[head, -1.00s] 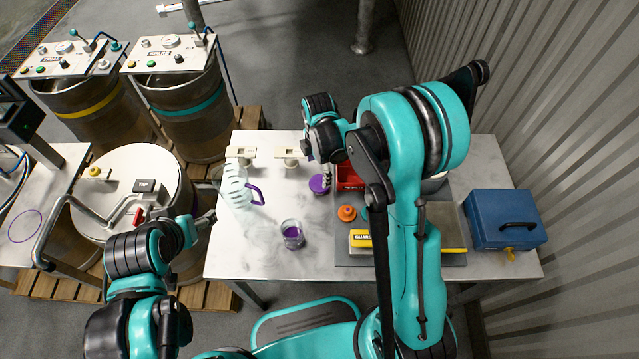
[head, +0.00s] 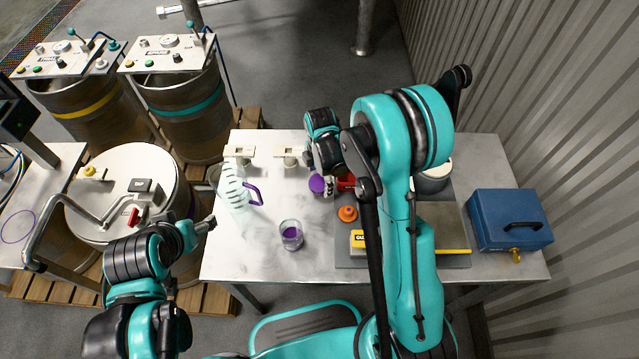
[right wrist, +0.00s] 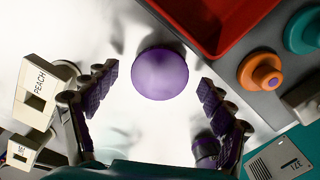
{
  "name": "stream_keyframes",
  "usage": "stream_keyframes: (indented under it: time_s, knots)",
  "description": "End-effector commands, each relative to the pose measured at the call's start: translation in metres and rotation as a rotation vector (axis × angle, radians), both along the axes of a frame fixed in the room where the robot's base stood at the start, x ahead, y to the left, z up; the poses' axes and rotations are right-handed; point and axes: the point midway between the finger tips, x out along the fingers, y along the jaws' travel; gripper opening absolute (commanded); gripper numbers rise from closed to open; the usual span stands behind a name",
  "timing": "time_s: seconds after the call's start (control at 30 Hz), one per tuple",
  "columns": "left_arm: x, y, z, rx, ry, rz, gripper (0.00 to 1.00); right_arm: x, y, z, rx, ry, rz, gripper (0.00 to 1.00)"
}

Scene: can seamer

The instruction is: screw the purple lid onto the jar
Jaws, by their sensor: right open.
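The purple lid (head: 316,184) lies on the table left of the red tray. In the right wrist view the lid (right wrist: 160,74) shows as a round purple disc between the fingertips. My right gripper (right wrist: 158,79) is open above it, with clear space between each finger and the lid. In the head view the right gripper (head: 327,175) is partly hidden by its own arm. The glass jar (head: 291,236) stands upright and open at the front of the table with purple contents. My left gripper (head: 208,223) is by the table's left edge; its jaws are not clear.
A clear jug (head: 236,190) with a purple handle stands left of the jar. Two pale labelled holders (head: 290,156) are at the back. An orange lid (head: 347,213) and red tray (right wrist: 215,20) lie right of the purple lid. A blue box (head: 508,219) is at far right.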

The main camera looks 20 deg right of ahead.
Motion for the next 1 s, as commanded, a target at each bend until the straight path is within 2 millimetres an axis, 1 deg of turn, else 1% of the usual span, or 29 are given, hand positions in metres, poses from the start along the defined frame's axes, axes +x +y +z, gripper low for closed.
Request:
stream_keyframes:
  time_s: [0.1,0.13,0.2,0.27,0.3,0.63,0.73,0.87,1.0]
  knots:
    - [0.0,0.0,0.0,0.0,0.0,0.0,0.71,0.0,0.0,0.0,0.0,0.0,0.0,0.82]
    - [0.0,0.0,0.0,0.0,0.0,0.0,0.71,0.0,0.0,0.0,0.0,0.0,0.0,0.77]
    - [0.0,0.0,0.0,0.0,0.0,0.0,0.71,0.0,0.0,0.0,0.0,0.0,0.0,0.61]
    - [0.0,0.0,0.0,0.0,0.0,0.0,0.71,0.0,0.0,0.0,0.0,0.0,0.0,0.47]
    - [0.0,0.0,0.0,0.0,0.0,0.0,0.71,0.0,0.0,0.0,0.0,0.0,0.0,0.46]
    - [0.0,0.0,0.0,0.0,0.0,0.0,0.71,0.0,0.0,0.001,0.0,0.0,0.0,0.46]
    - [0.0,0.0,0.002,0.0,0.0,0.0,0.71,0.0,0.0,0.004,0.0,0.0,0.0,0.46]
    - [0.0,0.0,0.008,0.0,0.0,0.0,0.71,0.0,0.0,0.016,0.0,0.001,0.0,0.46]
    - [0.0,0.0,0.019,0.0,0.0,0.0,0.71,0.0,0.0,0.039,-0.001,0.002,-0.001,0.46]
